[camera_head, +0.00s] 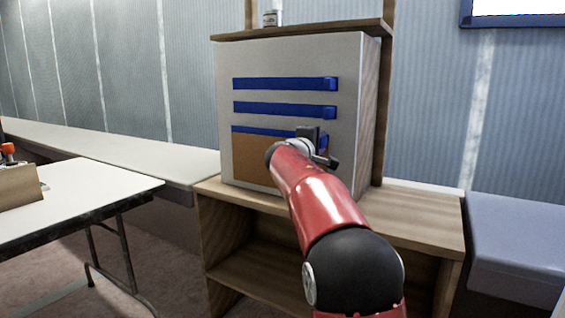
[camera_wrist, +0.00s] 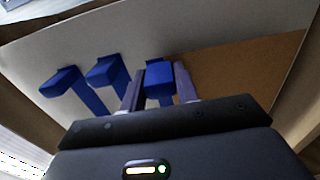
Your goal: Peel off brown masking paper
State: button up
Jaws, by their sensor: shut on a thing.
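The brown masking paper (camera_head: 262,158) lies flat on the lower front of a pale cabinet panel (camera_head: 225,110). It also shows at the right in the wrist view (camera_wrist: 235,70). A blue tape strip (camera_head: 262,131) runs along the paper's top edge, and its right end has a raised blue tab (camera_wrist: 158,72). My gripper (camera_wrist: 158,84) is shut on that tab, a finger on each side. In the head view my gripper (camera_head: 322,146) and arm hide the paper's right part. Two more blue strips, upper (camera_head: 275,84) and middle (camera_head: 275,108), lie above, each with a raised right-end tab.
The cabinet stands on a wooden bench (camera_head: 420,215) with open shelves, under a wooden shelf (camera_head: 300,30) holding a small can (camera_head: 270,18). A folding table (camera_head: 75,205) with a wooden box (camera_head: 18,186) is at left. A grey seat (camera_head: 515,235) is at right.

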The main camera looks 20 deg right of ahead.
jog(key=b+v, duration=0.4)
jog(key=v, duration=0.4)
jog(key=shift+b, duration=0.4)
jog(key=shift+a, duration=0.1)
